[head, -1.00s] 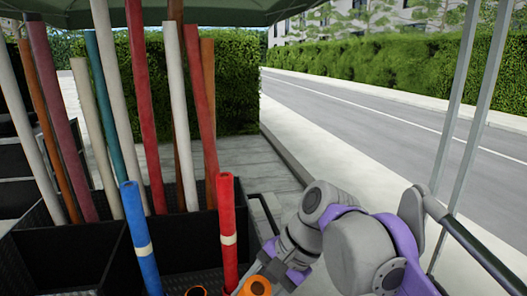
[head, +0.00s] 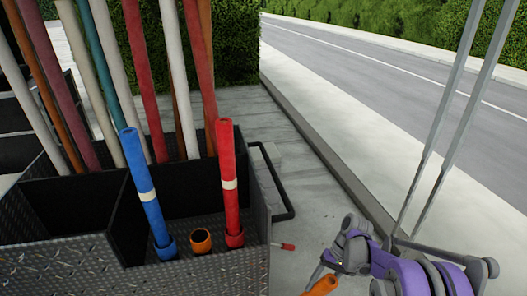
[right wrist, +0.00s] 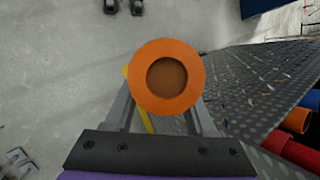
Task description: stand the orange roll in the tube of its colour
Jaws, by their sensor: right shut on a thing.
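The orange roll (head: 322,286) is in my right gripper (head: 318,272), low in the head view, outside the black box and to its right. In the right wrist view I see the roll (right wrist: 192,80) end-on as an orange ring between the fingers of my right gripper (right wrist: 160,112). The orange tube (head: 201,234) is a short, empty socket at the box's near side, between the blue and red tubes. The orange tube (right wrist: 297,119) also shows at the right edge of the wrist view, apart from the roll. My left gripper is out of view.
A blue roll (head: 142,180) stands in the blue tube and a red roll (head: 228,170) in the red tube, flanking the orange tube. Several long rolls lean in the black box (head: 75,245) behind. A dark rail (head: 280,185) juts from its right side. Pavement lies right.

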